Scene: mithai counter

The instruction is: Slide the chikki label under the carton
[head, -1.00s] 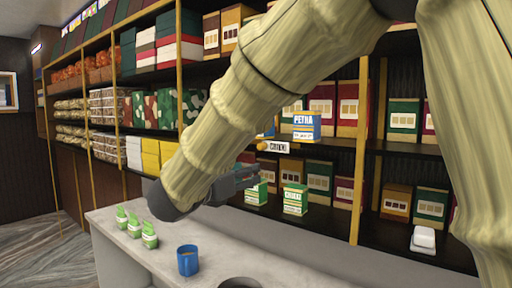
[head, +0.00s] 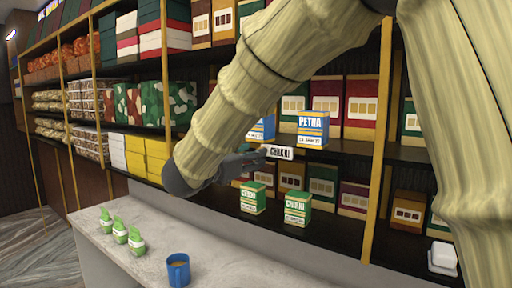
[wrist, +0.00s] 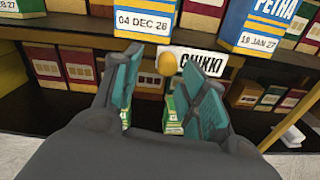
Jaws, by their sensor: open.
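The chikki label (head: 278,152) is a small white tag with black lettering at the upper shelf's front edge. In the wrist view the label (wrist: 208,58) is partly behind my right finger. In the head view my gripper (head: 254,156) is just left of the label. A blue-and-white PETHA carton (head: 312,129) stands above and right of the label. Another blue carton (head: 263,129) stands behind my arm.
Two green-and-white cartons, a left one (head: 253,197) and a right one (head: 297,208), stand on the lower shelf. The counter (head: 215,250) holds a blue mug (head: 178,270) and green-topped items (head: 120,231).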

